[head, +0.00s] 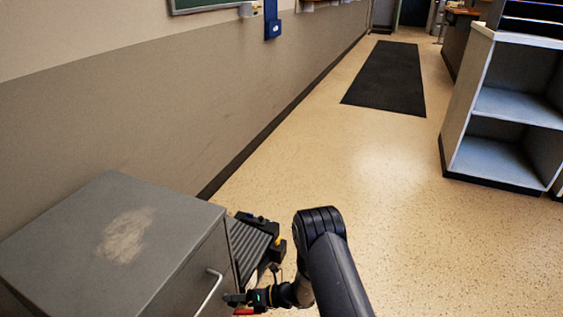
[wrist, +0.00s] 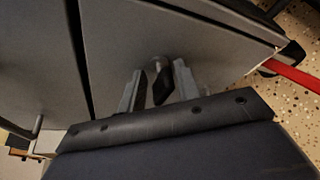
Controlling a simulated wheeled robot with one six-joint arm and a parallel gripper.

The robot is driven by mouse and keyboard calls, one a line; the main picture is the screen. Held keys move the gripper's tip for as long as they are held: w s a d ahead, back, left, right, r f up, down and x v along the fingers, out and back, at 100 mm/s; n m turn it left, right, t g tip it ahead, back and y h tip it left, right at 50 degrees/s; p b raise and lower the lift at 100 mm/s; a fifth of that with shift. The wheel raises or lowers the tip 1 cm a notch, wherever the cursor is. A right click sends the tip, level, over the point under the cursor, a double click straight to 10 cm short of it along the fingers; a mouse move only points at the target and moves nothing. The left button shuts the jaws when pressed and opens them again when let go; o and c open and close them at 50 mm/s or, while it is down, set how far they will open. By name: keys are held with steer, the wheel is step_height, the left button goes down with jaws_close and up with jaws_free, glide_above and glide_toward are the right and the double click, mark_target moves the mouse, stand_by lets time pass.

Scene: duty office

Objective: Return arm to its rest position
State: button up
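My gripper (head: 238,299) is at the lower middle of the head view, beside the front of a grey metal cabinet (head: 180,215). In the wrist view the two fingers of my gripper (wrist: 157,88) stand apart, facing the grey cabinet front (wrist: 225,50). A rounded metal handle end (wrist: 156,64) shows between or just beyond the fingertips; I cannot tell whether they touch it. In the head view a curved silver handle (head: 209,291) is just left of my gripper. My dark arm is bent, with its elbow raised at the lower middle.
The wall (head: 150,110) runs along the left behind the cabinet. A grey open shelf unit (head: 515,104) stands at the right. A black mat (head: 388,76) lies on the floor further ahead. The speckled floor (head: 400,210) between is clear. A red strip (wrist: 296,74) shows at the wrist view's right.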

steer(key=shift+s+r+n+t+h+p, duration=0.15)
steer(key=shift+n+t+h+p, duration=0.45)
steer(key=shift+n, duration=0.5)
